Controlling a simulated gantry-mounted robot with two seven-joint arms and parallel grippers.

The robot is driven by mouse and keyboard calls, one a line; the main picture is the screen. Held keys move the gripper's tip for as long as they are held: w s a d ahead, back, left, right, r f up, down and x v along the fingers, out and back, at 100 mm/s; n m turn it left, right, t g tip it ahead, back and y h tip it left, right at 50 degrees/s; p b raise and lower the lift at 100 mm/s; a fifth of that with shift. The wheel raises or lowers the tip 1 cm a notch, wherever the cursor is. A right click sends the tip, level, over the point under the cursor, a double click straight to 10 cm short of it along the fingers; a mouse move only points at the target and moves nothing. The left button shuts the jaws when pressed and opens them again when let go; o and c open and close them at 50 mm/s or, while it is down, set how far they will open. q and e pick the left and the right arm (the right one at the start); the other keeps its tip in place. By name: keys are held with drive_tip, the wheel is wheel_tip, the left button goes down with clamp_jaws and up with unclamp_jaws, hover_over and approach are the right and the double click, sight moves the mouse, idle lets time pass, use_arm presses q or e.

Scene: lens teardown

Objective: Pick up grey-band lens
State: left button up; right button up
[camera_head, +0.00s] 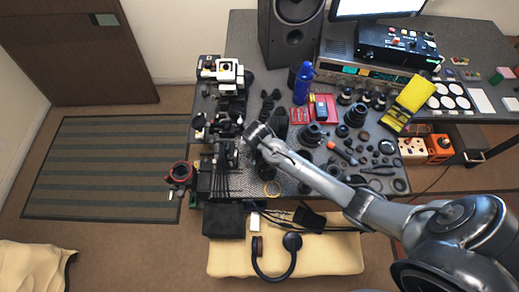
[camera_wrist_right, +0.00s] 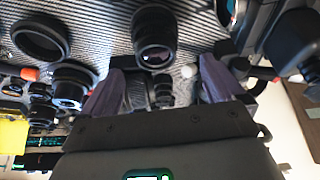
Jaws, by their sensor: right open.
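My right gripper (camera_head: 257,136) reaches in from the right over the left part of the lens table in the head view. In the right wrist view its two fingers (camera_wrist_right: 160,82) stand wide apart, open, with nothing clearly held. A dark lens (camera_wrist_right: 154,36) stands just beyond the fingertips, near the middle of the gap, apart from both. Another dark lens with a pale ring (camera_wrist_right: 70,86) is to the left, outside the fingers. I cannot tell for sure which lens has the grey band. My right arm hides part of the table. My left gripper is not in view.
Several black lenses and rings crowd the table around a larger lens (camera_head: 311,132). A blue bottle (camera_head: 303,83), a speaker (camera_head: 290,30) and a yellow case (camera_head: 409,101) stand behind. Camera gear (camera_head: 228,75) fills the left edge. A large dark ring (camera_wrist_right: 40,40) lies left of the gripper.

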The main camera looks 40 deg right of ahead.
drive_tip(key=shift+s+b+x, duration=0.2)
drive_tip(key=shift+b+x, duration=0.15)
drive_tip(key=shift+x, duration=2.45)
drive_tip(key=shift+d, duration=0.15)
drive_tip(key=shift+c, duration=0.3)
drive_tip(key=c, duration=1.2)
drive_tip(key=shift+c, duration=0.4)
